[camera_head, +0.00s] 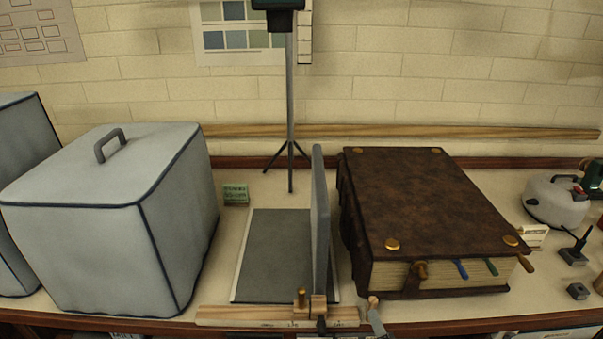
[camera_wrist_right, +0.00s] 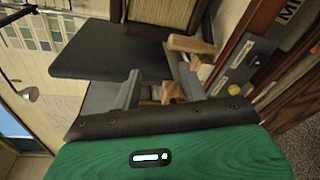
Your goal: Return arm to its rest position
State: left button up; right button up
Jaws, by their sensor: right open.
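My right gripper (camera_wrist_right: 156,68) shows in the right wrist view as two grey fingers, spread apart, in front of a green wrist body. It is open. A wooden block with a knob shows between or behind the fingers; I cannot tell whether they touch it. In the head view, that wooden block (camera_head: 319,304) sits at the foot of an upright grey board (camera_head: 320,215) on a wooden front bar (camera_head: 245,315). At the bottom edge there, only small parts near the block may be the right fingertips. My left gripper is not in view.
A thick brown book (camera_head: 420,195) lies right of the upright board. A pale covered box (camera_head: 90,240) with a handle stands left. A dark flat sheet (camera_head: 275,250) lies left of the board. A tripod pole (camera_head: 290,110) stands behind. Small tools (camera_head: 573,255) are at the right edge.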

jog(key=s+d+f+m+g+h, duration=0.1)
jog(key=s+d+f+m+g, duration=0.2)
jog(key=s+m, duration=0.4)
jog(key=s+d+f+m+g, duration=0.1)
jog(key=s+f+m+g, duration=0.2)
jog(key=s+m+g, duration=0.3)
jog(key=s+d+f+m+g+h, duration=0.1)
jog(key=s+d+f+m+g, duration=0.2)
jog(key=s+m, duration=0.5)
notch_tip(320, 180, down, 32)
jog(key=s+g+p, duration=0.1)
jog(key=g, duration=0.1)
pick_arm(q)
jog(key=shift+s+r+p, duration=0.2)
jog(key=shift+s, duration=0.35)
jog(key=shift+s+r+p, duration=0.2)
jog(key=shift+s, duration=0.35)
pick_arm(e)
jog(key=s+d+f+g, duration=0.1)
jog(key=s+d+f, duration=0.2)
jog(key=s+f, duration=1.4)
jog(key=shift+s, duration=0.95)
